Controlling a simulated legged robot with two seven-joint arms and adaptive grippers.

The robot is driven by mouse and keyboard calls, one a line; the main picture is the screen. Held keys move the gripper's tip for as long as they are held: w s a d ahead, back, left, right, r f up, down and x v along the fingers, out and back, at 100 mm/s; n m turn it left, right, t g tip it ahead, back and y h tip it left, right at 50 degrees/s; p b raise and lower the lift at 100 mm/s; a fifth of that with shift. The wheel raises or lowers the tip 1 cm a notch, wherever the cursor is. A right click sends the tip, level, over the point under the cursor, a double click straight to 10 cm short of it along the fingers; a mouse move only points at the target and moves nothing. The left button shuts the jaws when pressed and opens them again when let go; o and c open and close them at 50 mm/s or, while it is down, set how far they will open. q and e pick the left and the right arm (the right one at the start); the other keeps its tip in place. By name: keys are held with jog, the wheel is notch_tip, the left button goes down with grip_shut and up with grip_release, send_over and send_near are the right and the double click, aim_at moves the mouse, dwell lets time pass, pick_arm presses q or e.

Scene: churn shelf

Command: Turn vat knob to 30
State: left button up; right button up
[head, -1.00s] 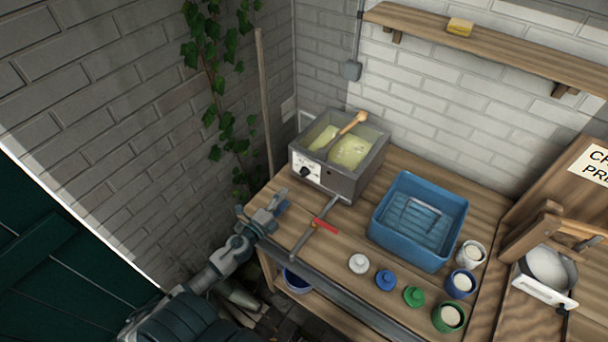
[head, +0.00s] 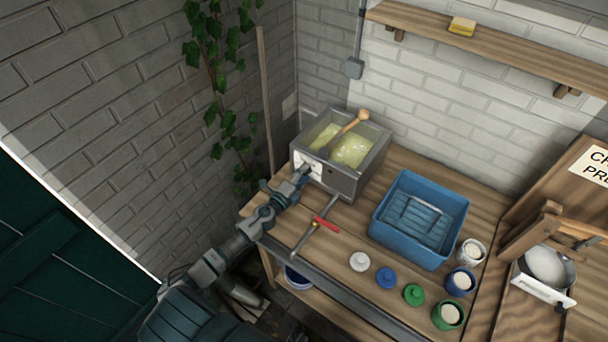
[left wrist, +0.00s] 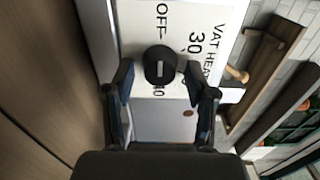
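The vat (head: 343,185) is a grey metal box with pale yellow contents, at the back left of the bench. In the left wrist view its white panel (left wrist: 140,22) reads "OFF", "30" and "VAT HEA…", with another number partly hidden. The round black vat knob (left wrist: 160,62) has a short white mark lined up with the OFF label. My left gripper (head: 303,172) is at the vat's front panel and covers the knob in the head view. In the left wrist view the left gripper (left wrist: 159,80) is open, fingers either side of the knob, with gaps showing. My right gripper is not in view.
A wooden spoon (head: 350,127) lies across the vat. A red-handled tool (head: 326,224) lies on the bench in front of it. A blue tub (head: 418,222), several lids and jars, and a wooden press (head: 548,228) stand to the right. A brick wall (head: 90,110) is at left.

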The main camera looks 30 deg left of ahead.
pick_arm(q)
jog(key=shift+a+f, duration=0.1)
jog(key=shift+a, duration=0.3)
jog(key=c, duration=0.8)
jog(key=shift+d, duration=0.15)
jog(key=shift+d+m, duration=0.1)
jog(key=shift+m, duration=0.4)
jog(key=shift+f+m, duration=0.1)
jog(key=shift+m, duration=1)
jog(key=m, duration=0.2)
jog(key=shift+s+m, duration=0.1)
jog(key=shift+m, duration=2.5)
jog(key=shift+f+m, duration=0.1)
jog(key=shift+m, duration=0.5)
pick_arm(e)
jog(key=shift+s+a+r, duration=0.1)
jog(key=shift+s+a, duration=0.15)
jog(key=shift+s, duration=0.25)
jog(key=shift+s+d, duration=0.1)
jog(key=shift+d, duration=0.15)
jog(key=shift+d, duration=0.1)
